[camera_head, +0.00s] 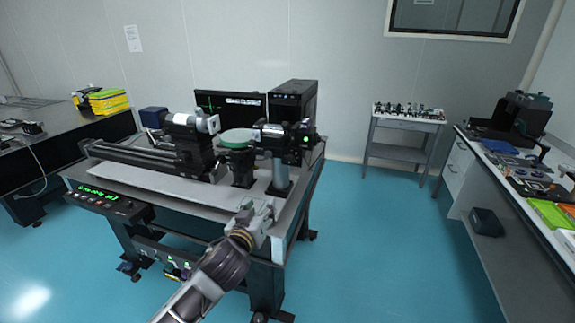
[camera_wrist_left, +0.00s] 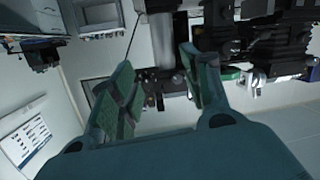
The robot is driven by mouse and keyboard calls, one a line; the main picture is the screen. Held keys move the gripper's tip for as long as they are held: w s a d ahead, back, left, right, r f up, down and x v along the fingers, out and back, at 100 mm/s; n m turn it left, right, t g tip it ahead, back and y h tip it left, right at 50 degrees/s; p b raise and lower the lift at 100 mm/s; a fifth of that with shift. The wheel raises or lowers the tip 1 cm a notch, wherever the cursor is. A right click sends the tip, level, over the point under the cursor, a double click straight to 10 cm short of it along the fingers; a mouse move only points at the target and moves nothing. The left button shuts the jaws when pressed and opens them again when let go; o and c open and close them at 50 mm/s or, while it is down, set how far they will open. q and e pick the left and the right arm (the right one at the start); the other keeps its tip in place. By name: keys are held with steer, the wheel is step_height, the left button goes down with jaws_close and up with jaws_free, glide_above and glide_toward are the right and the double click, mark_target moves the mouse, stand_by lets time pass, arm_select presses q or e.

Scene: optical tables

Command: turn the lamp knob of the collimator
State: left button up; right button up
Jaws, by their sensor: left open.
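The collimator (camera_head: 285,137) is a black horizontal tube on a post at the right end of the optical table (camera_head: 130,178), with a small green light at its right end. I cannot make out the lamp knob clearly at this size. My left gripper (camera_head: 259,208) is below and in front of the collimator, near the table's front right edge, apart from it. In the left wrist view its two green-padded fingers (camera_wrist_left: 162,88) stand apart with nothing held between them. Black instrument parts show beyond the fingers, upside down. My right gripper is in neither view.
A round green-topped stage (camera_head: 238,138) and a grey-white instrument (camera_head: 192,122) stand left of the collimator. A monitor (camera_head: 228,103) and a black computer case (camera_head: 293,98) are behind. A side bench (camera_head: 480,190) stands at right, with clear floor between.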

arm_select(q)
steer(key=w+d+r+m+t+h, duration=0.1)
steer(key=w+d+r+t+h, duration=0.1)
steer(key=r, duration=0.4)
steer(key=shift+w+d, duration=0.4)
steer(key=shift+d, duration=0.3)
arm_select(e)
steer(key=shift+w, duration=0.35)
arm_select(q)
steer(key=shift+w+d, duration=0.1)
steer(key=shift+w, duration=0.05)
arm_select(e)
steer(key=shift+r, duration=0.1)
